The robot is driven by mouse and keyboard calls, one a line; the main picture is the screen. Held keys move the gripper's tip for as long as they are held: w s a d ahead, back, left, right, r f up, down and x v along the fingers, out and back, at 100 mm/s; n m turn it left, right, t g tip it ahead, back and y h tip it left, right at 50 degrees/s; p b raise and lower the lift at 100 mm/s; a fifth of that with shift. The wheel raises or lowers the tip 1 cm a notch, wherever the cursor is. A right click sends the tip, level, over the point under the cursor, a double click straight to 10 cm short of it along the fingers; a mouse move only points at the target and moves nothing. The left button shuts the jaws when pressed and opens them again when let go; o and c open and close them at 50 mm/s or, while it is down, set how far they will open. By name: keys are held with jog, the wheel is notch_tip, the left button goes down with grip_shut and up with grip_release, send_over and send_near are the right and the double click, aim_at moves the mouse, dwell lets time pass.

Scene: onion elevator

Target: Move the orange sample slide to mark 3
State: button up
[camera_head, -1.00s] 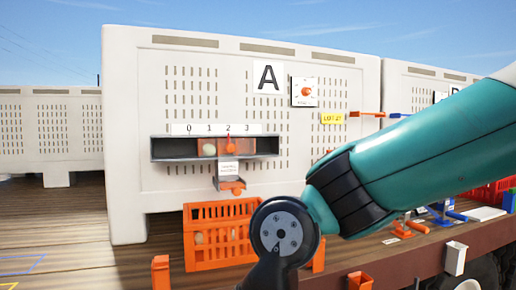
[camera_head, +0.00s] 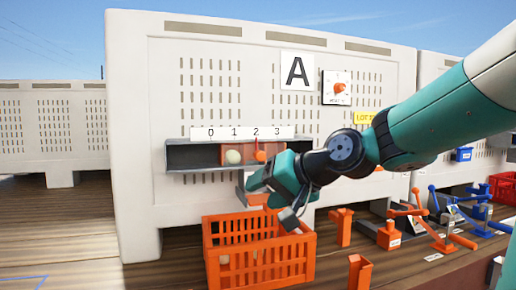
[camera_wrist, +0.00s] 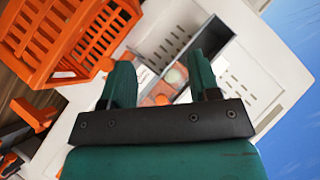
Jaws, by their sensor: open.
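The orange sample slide (camera_head: 246,149) sits in a grey channel (camera_head: 194,156) on the white bin's front, under a strip numbered 0 to 3 (camera_head: 243,132). Its red pointer (camera_head: 256,139) stands at mark 2. A pale round onion (camera_head: 233,157) shows on its left part and an orange knob (camera_head: 261,156) on its right. My gripper (camera_head: 268,199) is open, in front of and just below the channel's right part, apart from the knob as far as I can tell. In the wrist view the onion (camera_wrist: 176,75) and orange of the slide show between and beyond the open fingers (camera_wrist: 163,88).
An orange crate (camera_head: 259,272) stands below the channel, close under my gripper; it also fills the wrist view's upper left (camera_wrist: 75,35). A small orange chute lip (camera_head: 257,199) is partly hidden by my gripper.

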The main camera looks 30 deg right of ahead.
aim_at(263, 155)
jog(key=d+r+m+t+h+p, duration=0.1)
jog(key=d+r+m+t+h, duration=0.3)
jog(key=d+r, duration=0.55)
jog(key=shift+m, duration=0.5)
jog(key=p+x, duration=0.2)
jog(key=x, duration=0.4)
jog(key=f+p+x, duration=0.1)
jog(key=p+x, duration=0.1)
jog(key=x, duration=0.4)
jog(key=d+p+x, duration=0.1)
jog(key=p+x, duration=0.1)
jog(key=x, duration=0.4)
jog(key=shift+s+f, duration=0.1)
jog(key=shift+f, duration=0.3)
jog(key=shift+c, duration=0.5)
grip_shut()
jog(key=shift+y, duration=0.3)
